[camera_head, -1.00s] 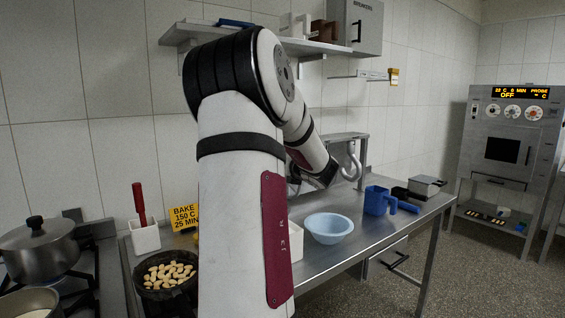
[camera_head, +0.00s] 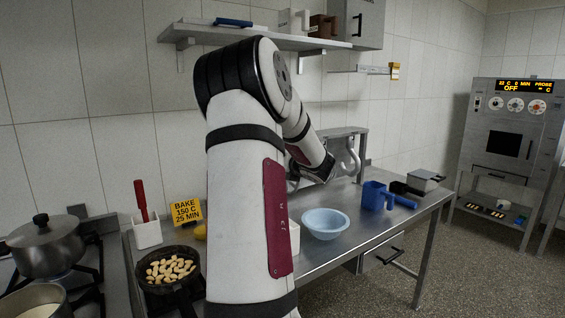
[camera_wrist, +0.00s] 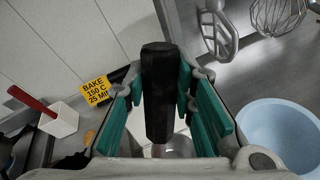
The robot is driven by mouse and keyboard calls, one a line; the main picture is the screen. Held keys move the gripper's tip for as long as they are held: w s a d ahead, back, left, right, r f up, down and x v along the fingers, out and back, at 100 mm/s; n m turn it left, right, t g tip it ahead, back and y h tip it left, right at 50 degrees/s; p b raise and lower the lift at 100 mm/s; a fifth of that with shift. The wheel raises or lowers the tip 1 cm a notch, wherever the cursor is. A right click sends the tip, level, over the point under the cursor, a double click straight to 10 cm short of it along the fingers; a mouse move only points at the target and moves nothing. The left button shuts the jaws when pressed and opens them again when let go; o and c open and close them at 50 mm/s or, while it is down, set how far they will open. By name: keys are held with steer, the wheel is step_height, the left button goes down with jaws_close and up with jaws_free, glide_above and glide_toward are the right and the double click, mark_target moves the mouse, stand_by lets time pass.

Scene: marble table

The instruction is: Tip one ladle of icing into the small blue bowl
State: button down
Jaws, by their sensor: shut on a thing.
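The light blue bowl (camera_head: 325,224) stands upright on the steel table, right of my arm. It also shows at the right edge of the wrist view (camera_wrist: 285,135), right of my gripper. My gripper (camera_wrist: 165,100) is shut on a black handle (camera_wrist: 158,85), which lies between its teal finger pads. A pale metal shape (camera_wrist: 180,146) shows below the handle; I cannot tell whether it is the ladle's cup or another vessel. The ladle's contents are not visible. In the head view my arm hides the gripper and handle.
A blue jug (camera_head: 376,196) stands right of the bowl. Mixer attachments (camera_wrist: 275,15) hang behind. A white holder with a red-handled tool (camera_head: 147,232), a yellow sign (camera_head: 186,212) and a black pan of pale pieces (camera_head: 170,270) are at left. An open pot (camera_head: 38,302) holds something whitish.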

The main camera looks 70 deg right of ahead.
steer(key=s+d+f+m+y+p, duration=0.1)
steer(key=d+p, duration=0.5)
steer(key=p, duration=0.8)
steer(key=shift+s+f+m+g+y, duration=0.15)
steer(key=shift+f+m+g+y, duration=0.15)
steer(key=shift+f+m+y, duration=0.6)
stand_by(1.8)
step_height(320, 180, down, 6)
steer(key=b, duration=0.4)
stand_by(1.0)
steer(key=shift+f, duration=0.1)
stand_by(0.4)
step_height(320, 180, up, 7)
stand_by(0.9)
steer(key=shift+f, duration=0.1)
